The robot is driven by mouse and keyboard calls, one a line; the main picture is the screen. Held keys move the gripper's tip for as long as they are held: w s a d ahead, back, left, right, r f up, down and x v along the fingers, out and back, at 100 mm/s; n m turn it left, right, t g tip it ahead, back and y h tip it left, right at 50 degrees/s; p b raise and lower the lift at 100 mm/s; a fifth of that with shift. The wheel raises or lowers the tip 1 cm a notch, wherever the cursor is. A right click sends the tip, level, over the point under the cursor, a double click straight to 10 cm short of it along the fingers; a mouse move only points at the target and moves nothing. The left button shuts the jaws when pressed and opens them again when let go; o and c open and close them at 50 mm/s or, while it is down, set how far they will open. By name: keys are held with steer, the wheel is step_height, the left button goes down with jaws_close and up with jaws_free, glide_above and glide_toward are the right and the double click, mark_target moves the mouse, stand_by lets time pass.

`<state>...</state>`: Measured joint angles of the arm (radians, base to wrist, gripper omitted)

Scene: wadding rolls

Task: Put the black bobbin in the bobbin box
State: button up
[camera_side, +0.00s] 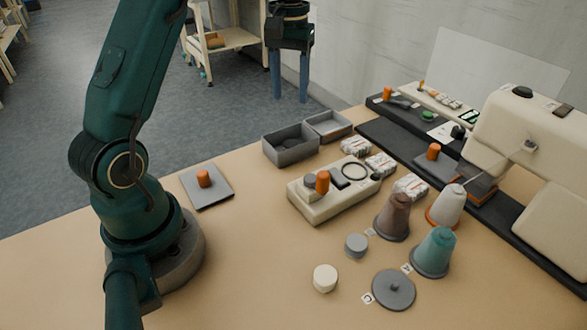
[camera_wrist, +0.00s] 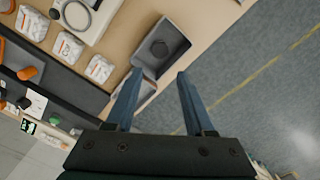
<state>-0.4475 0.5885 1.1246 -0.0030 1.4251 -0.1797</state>
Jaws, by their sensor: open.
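My gripper (camera_side: 290,99) is open and empty, pointing down, high up behind the boxes in the side view. Its two blue fingers also show spread apart in the wrist view (camera_wrist: 159,74). A dark grey open box (camera_side: 291,156) stands at the table's back edge. A dark round piece (camera_side: 290,137), which looks like the black bobbin, lies inside it. In the wrist view this dark piece (camera_wrist: 159,48) sits in the box (camera_wrist: 181,57) beyond the fingertips, apart from them. A lighter grey open box (camera_side: 345,125) stands right beside it; I cannot tell which is the bobbin box.
A beige tray (camera_side: 315,213) holds small parts and an orange peg. Several thread cones (camera_side: 435,250), a sewing machine (camera_side: 520,130), a grey disc (camera_side: 393,290) and small cylinders (camera_side: 356,245) stand at right. A grey plate (camera_side: 215,195) with an orange piece lies near my base.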

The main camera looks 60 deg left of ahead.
steer(key=s+d+r+m+t, duration=0.35)
steer(key=s+d+r, duration=0.3)
steer(key=d, duration=0.35)
steer(key=s+d+f+m+t, duration=0.1)
steer(key=s+d+f+m, duration=0.1)
steer(key=s, duration=0.3)
steer(key=s+d+f+m+t, duration=0.1)
steer(key=s+d+f, duration=0.1)
steer(key=s, duration=0.3)
steer(key=shift+d+m, duration=0.35)
steer(key=shift+d, duration=0.2)
